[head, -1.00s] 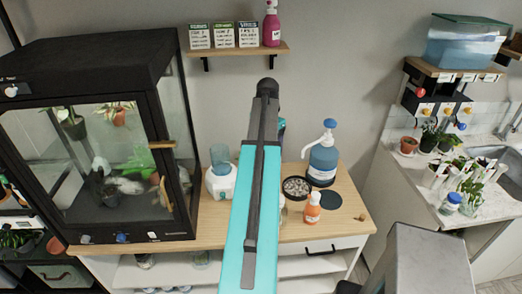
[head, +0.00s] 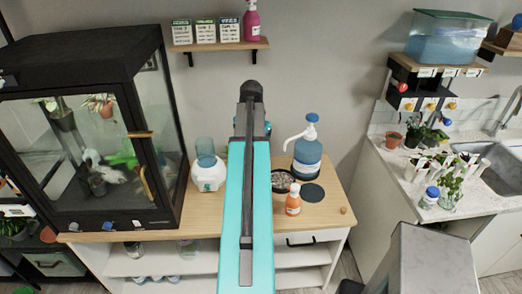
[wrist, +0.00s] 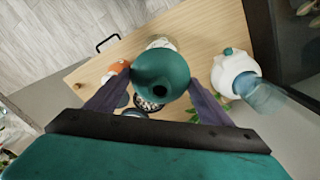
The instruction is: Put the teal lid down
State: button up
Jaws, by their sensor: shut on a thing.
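The teal lid (wrist: 161,76) shows in the wrist view as a round, domed teal piece with a dark hole in it. My gripper (wrist: 158,86) is shut on it, one dark finger on each side, and holds it above the wooden tabletop (wrist: 205,35). In the head view, my arm hides the lid and the gripper. The tabletop (head: 328,200) shows on both sides of the arm there.
A white humidifier (head: 207,177), an orange bottle (head: 293,204), a blue pump bottle (head: 307,153), a pebble dish (head: 282,182) and a dark disc (head: 312,193) stand on the table. A glass cabinet (head: 85,140) is at left. Bare wood shows at front right.

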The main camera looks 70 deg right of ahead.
jog(key=w+a+n, duration=0.4)
jog(key=w+a, duration=0.7)
jog(key=a, duration=0.6)
jog(key=w+a+n, duration=0.4)
jog(key=w+a, duration=0.8)
jog(key=a, duration=0.5)
jog(key=w+a+n, duration=0.5)
jog(key=w+a, duration=0.6)
jog(key=a, duration=0.6)
jog(key=w+a+f+n+b, duration=0.1)
jog(key=w+a+f+b, duration=0.25)
jog(key=a, duration=0.25)
notch_tip(320, 180, down, 10)
jog(key=b, duration=1)
jog(key=shift+w+a+r, duration=0.15)
jog(key=shift+a+r, duration=0.05)
jog(key=shift+a, duration=0.25)
